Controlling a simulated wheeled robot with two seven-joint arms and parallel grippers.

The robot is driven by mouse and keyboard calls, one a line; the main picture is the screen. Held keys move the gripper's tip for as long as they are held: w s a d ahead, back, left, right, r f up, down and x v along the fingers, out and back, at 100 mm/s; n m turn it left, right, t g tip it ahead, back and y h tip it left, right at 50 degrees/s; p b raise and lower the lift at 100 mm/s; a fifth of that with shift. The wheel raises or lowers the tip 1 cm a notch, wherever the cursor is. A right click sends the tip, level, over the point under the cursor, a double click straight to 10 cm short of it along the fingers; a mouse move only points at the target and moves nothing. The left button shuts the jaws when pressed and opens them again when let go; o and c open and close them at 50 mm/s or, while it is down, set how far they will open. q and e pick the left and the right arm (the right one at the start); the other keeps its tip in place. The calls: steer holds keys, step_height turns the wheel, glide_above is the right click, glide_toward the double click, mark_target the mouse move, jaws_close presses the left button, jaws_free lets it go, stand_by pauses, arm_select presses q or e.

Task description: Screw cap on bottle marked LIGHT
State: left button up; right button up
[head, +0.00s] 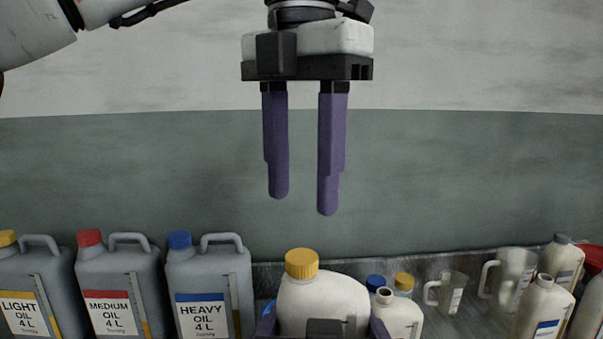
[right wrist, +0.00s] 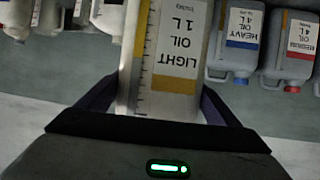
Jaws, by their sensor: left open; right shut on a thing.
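A white bottle (head: 335,297) with a yellow cap (head: 301,263) on its neck stands at the bottom centre of the head view. The right wrist view shows the same bottle (right wrist: 170,45), upside down in the picture, with a LIGHT OIL 1 L label and a yellow band. I cannot tell how tight the cap is. My right gripper (right wrist: 157,103) is shut on the bottle, with purple fingers along both sides. My left gripper (head: 304,205) is open and empty. Its two purple fingers point down above the capped bottle, apart from it.
Grey LIGHT (head: 28,290), MEDIUM (head: 118,285) and HEAVY (head: 210,280) oil 4 L canisters stand at the left. White bottles (head: 400,312) and clear jugs (head: 515,275) stand at the right, with a red object (head: 591,258) at the edge. The air around my left fingers is clear.

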mark_target(302, 255)
arm_select(q)
steer(key=shift+f, duration=4)
steer(key=c, duration=1.1)
steer(key=o, duration=1.3)
steer(key=shift+c, duration=0.2)
